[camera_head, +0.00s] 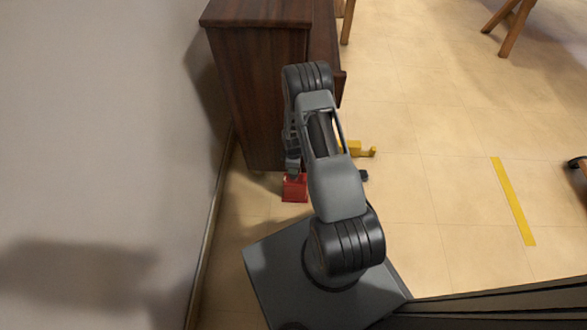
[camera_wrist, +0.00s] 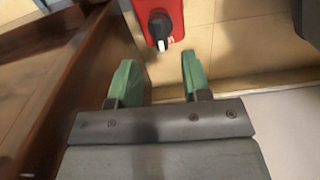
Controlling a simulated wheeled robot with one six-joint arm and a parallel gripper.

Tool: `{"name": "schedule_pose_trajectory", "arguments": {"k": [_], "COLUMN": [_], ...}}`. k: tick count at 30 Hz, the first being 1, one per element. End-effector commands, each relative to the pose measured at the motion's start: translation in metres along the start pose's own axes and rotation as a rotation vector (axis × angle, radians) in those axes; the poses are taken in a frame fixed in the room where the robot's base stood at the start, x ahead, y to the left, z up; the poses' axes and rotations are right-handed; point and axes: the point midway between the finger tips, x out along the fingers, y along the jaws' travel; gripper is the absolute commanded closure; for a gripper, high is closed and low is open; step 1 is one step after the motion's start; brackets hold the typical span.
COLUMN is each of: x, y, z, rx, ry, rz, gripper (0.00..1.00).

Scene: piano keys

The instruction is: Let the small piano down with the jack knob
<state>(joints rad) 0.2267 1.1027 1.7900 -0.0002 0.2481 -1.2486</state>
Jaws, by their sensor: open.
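The small piano (camera_head: 255,80) is a dark brown wooden upright against the wall; its side also fills the left of the wrist view (camera_wrist: 50,90). A red jack (camera_head: 295,188) sits on the floor at the piano's near end. In the wrist view the red jack (camera_wrist: 174,12) shows at the top, with a black knob (camera_wrist: 159,26) that has a white mark. My gripper (camera_wrist: 157,75) has green fingers, spread apart and empty. The knob lies beyond the fingertips, roughly between them in the picture, and apart from them. In the head view my arm mostly hides the gripper.
A yellow piece (camera_head: 360,150) stands out to the right of the piano's base. The wall (camera_head: 100,150) runs close along the left. Wooden legs (camera_head: 507,28) stand at the top right. A yellow stripe (camera_head: 513,200) marks the open tiled floor at right.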

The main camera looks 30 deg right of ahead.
Motion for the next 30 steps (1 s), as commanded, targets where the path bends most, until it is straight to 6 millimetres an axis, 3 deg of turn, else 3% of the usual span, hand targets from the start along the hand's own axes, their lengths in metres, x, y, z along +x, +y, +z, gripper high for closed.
{"name": "schedule_pose_trajectory", "arguments": {"k": [1, 3, 12, 28, 30], "x": [-0.016, -0.029, -0.069, -0.077, -0.086], "y": [0.001, 0.000, 0.000, 0.000, 0.001], "z": [0.000, 0.000, 0.000, 0.000, -0.001], "rx": [0.000, 0.000, 0.000, 0.001, 0.005], "ry": [0.001, 0.000, 0.000, 0.000, 0.001], "rz": [0.002, 0.001, 0.000, 0.000, 0.004], "gripper": [0.56, 0.56, 0.56, 0.56, 0.56]}}
